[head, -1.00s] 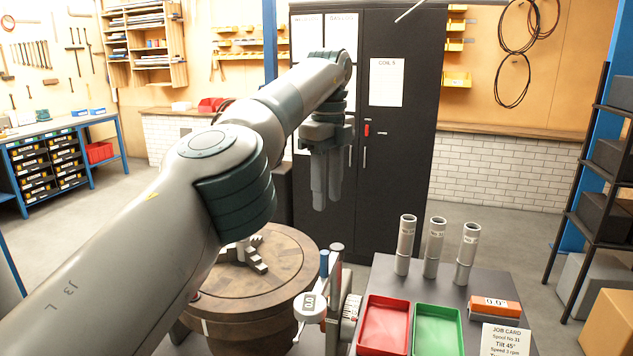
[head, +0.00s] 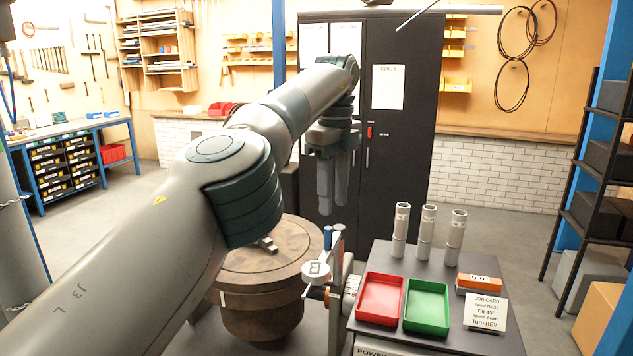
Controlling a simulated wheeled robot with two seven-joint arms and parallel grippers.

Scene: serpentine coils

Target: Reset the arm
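My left arm comes in from the left and reaches across the view. Its gripper (head: 333,183) hangs with fingers pointing down in front of the dark cabinet, above and behind the round wooden-topped stand. The two fingers look nearly side by side from this angle, so the gap between them is unclear. Nothing shows held at the fingertips. My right gripper is not in view. The round stand (head: 285,262) is partly hidden behind my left arm, with a small grey metal piece (head: 268,244) on its top.
A dark bench at right bears a red tray (head: 381,298), a green tray (head: 427,307), several grey tubes (head: 427,232), an orange box (head: 478,283) and a job card (head: 486,312). A device with a dial (head: 316,269) stands at its left. Black shelving (head: 606,150) is at far right.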

